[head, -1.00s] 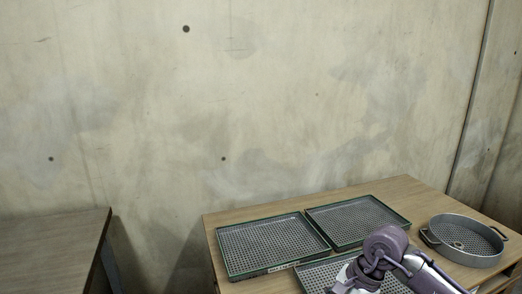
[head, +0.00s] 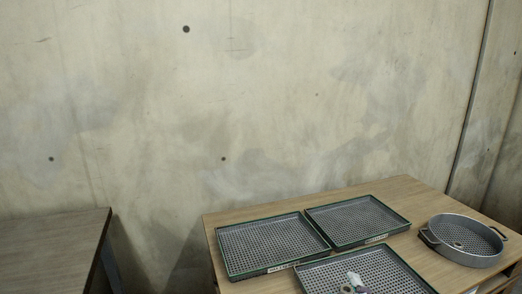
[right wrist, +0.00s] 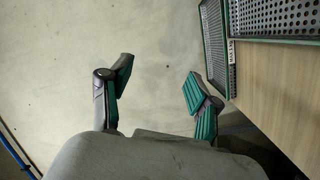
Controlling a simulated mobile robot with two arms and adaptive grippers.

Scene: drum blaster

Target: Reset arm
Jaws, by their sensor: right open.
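My right gripper (right wrist: 158,82) shows in the right wrist view with its two green-padded fingers wide apart and nothing between them. Behind it are a pale wall and, at the right, the edge of the wooden table with trays. My right arm and gripper do not show in the head view now. My left gripper is in neither view.
In the head view a wooden table (head: 424,196) holds a left tray (head: 268,240), a back tray (head: 357,217) and a front tray (head: 395,272) with small pale items. A round metal pan (head: 470,256) stands right. Another table (head: 45,245) is at left.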

